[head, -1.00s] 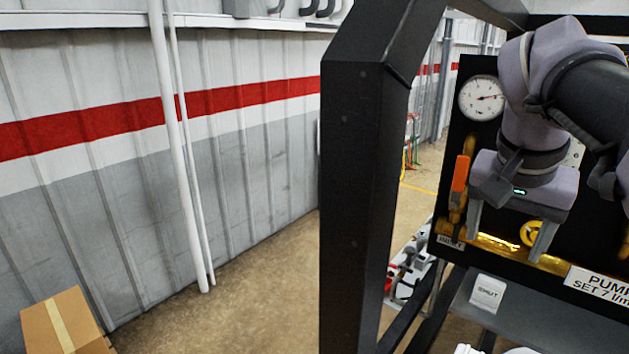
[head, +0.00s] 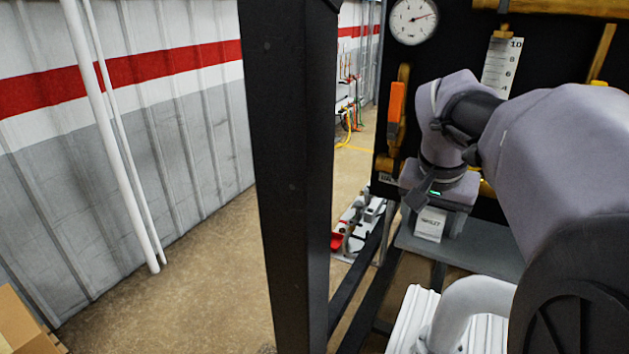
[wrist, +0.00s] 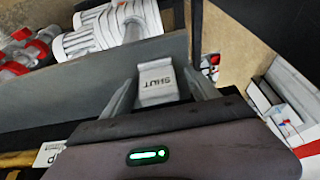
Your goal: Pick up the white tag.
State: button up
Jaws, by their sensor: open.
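The white tag (head: 430,225) reads "SHUT" and stands on the grey ledge (head: 485,250) below the black panel. It also shows in the wrist view (wrist: 157,82), upside down. My gripper (head: 431,218) points down at the tag with its fingers open. In the wrist view my gripper (wrist: 160,84) has one finger on each side of the tag, with a gap seen at both sides. I cannot tell how deep the tag lies between the fingertips. Part of the tag's upper end is hidden by my gripper in the head view.
A black post (head: 290,180) stands left of my arm. An orange-handled lever (head: 396,112) and a round gauge (head: 413,21) are on the panel. White ribbed equipment with a thick pipe (head: 470,300) sits below the ledge. Open floor lies left of the post.

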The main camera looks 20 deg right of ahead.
jog(key=shift+s+a+r, duration=0.15)
jog(key=shift+s+a, duration=0.05)
jog(key=shift+s, duration=0.1)
jog(key=c, duration=0.6)
jog(key=shift+w+d, duration=0.1)
jog(key=c, duration=0.8)
